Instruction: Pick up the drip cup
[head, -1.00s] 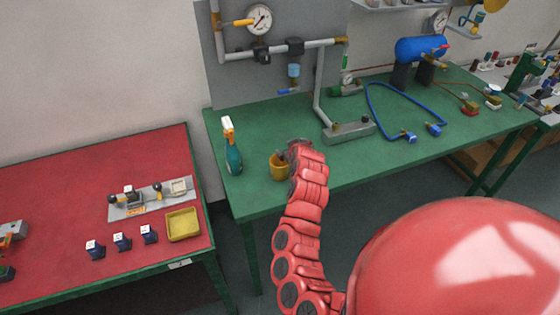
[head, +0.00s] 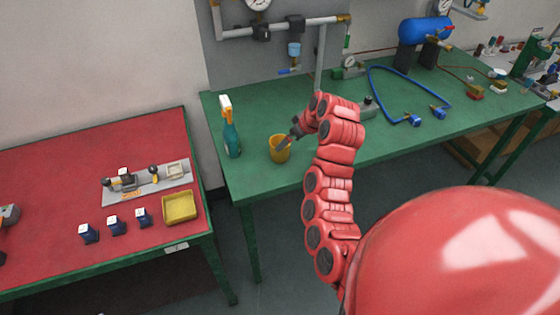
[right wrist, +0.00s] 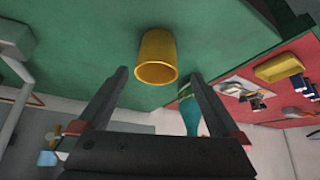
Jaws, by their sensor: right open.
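The drip cup (head: 279,150) is a yellow cup standing upright near the front left of the green bench. It also shows in the right wrist view (right wrist: 157,50), with its open mouth toward the camera. My right gripper (head: 293,138) is at the cup's upper right in the head view, pointing down and left toward it. In the right wrist view my right gripper (right wrist: 158,76) is open, with the cup framed between and beyond its fingertips. The fingers do not appear closed on it; contact cannot be told. My left gripper is not in view.
A teal spray bottle (head: 231,132) stands just left of the cup. A grey pipe assembly (head: 320,60), a blue hose (head: 385,100) and a blue tank (head: 424,30) are farther back and right. A red table (head: 60,185) with a yellow tray (head: 181,208) is at left.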

